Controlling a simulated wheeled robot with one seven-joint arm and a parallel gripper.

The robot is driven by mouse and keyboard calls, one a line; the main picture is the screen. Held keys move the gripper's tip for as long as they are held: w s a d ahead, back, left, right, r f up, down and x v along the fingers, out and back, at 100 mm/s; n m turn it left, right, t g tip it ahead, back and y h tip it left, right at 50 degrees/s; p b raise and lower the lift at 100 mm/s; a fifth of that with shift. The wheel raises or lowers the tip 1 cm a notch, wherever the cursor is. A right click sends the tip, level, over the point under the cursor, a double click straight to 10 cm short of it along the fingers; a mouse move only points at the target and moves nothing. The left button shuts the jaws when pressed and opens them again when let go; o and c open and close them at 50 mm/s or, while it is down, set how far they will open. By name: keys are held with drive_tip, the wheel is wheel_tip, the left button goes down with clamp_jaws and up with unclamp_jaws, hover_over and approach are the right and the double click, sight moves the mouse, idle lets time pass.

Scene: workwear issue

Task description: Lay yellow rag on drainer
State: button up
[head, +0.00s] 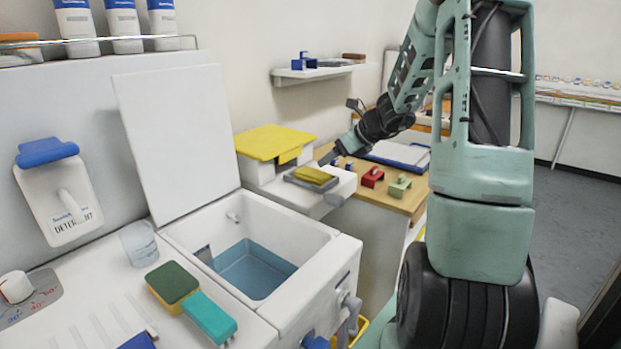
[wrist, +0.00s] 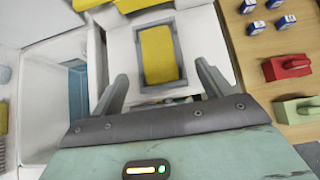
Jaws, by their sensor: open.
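A folded yellow rag (head: 313,174) lies flat on a shallow grey tray that looks like the drainer (head: 298,182), on a white ledge beyond the basin. In the wrist view the rag (wrist: 158,54) sits inside the drainer's grey rim (wrist: 180,42), with no finger touching it. My gripper (head: 328,158) is open above the drainer's right side in the head view. In the wrist view my gripper (wrist: 164,80) has its two fingers spread wide, one to each side of the drainer's near end, with nothing between them.
A larger yellow sheet (head: 272,142) covers a white box behind the drainer. A basin of water (head: 252,268) with a raised lid stands nearer. Red (head: 372,177) and green (head: 398,187) handled blocks stand on the wooden counter at right. Sponges (head: 172,283) lie at front left.

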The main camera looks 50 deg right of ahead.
sight(313, 172)
drive_tip(key=x, duration=0.3)
drive_tip(key=shift+w+f, duration=0.2)
drive_tip(key=shift+a+b+x, duration=0.15)
drive_tip(key=shift+x, duration=1.2)
drive_tip(key=shift+a+b+x, duration=0.15)
drive_tip(key=shift+a+x, duration=0.05)
drive_tip(key=shift+x, duration=1.2)
drive_tip(key=shift+s+f, duration=0.1)
drive_tip(key=shift+s, duration=0.05)
drive_tip(key=c, duration=1.1)
drive_tip(key=shift+c, duration=0.2)
